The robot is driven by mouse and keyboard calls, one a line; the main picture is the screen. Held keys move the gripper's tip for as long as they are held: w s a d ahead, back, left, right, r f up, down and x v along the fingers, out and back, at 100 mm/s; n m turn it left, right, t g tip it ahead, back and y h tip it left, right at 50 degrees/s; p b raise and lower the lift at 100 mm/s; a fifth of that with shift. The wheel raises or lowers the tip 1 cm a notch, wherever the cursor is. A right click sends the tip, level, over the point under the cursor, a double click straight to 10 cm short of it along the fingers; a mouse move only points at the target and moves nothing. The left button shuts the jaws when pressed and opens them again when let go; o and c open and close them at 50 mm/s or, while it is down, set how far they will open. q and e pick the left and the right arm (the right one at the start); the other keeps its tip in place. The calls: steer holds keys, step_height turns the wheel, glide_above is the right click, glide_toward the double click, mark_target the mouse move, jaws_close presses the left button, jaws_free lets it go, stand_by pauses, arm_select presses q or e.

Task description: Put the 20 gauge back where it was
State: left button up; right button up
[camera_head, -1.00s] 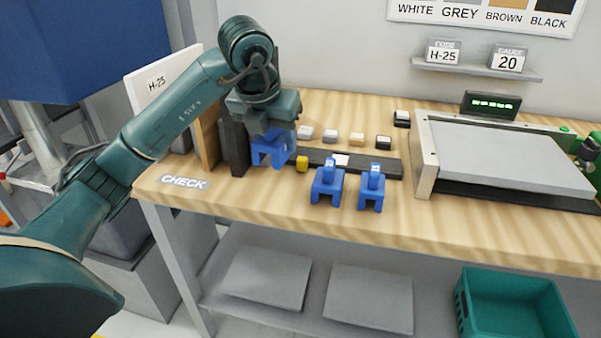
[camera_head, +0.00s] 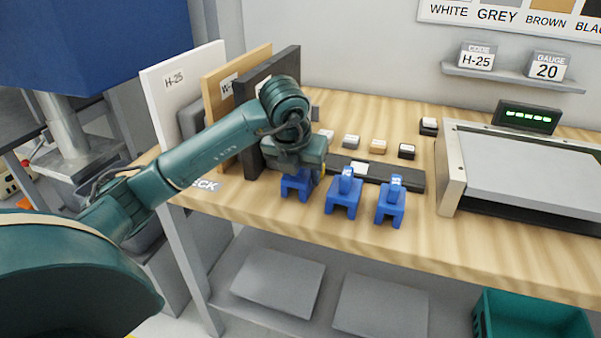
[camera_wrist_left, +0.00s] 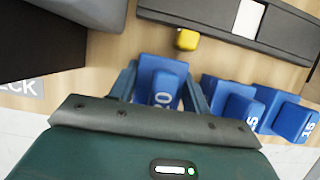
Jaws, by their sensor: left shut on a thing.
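The 20 gauge is a blue block (camera_head: 292,188) marked 20. It also shows in the left wrist view (camera_wrist_left: 160,84), between the fingers of my left gripper (camera_wrist_left: 162,92). In the head view my left gripper (camera_head: 297,172) is shut on it at the front of the wooden table, left of two similar blue gauges. The middle gauge (camera_head: 343,197) and the right gauge (camera_head: 390,205) stand upright in a row with it. I cannot tell whether the held gauge touches the table. My right gripper is not clearly in view.
A black rail (camera_head: 397,178) with a white piece lies behind the gauges. A small yellow block (camera_wrist_left: 187,39) sits between rail and held gauge. Upright boards (camera_head: 185,85) stand at left. A press-like device (camera_head: 520,165) fills the right. The table front right of the gauges is clear.

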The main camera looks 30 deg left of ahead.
mark_target(293, 181)
arm_select(q)
steer(key=shift+f, duration=0.15)
steer(key=shift+f, duration=0.15)
steer(key=o, duration=1.1)
steer(key=p+v, duration=0.1)
steer(key=v, duration=1)
steer(key=shift+w, duration=0.1)
steer(key=shift+s+r, duration=0.35)
steer(key=shift+r, duration=0.25)
steer(key=shift+d, duration=0.1)
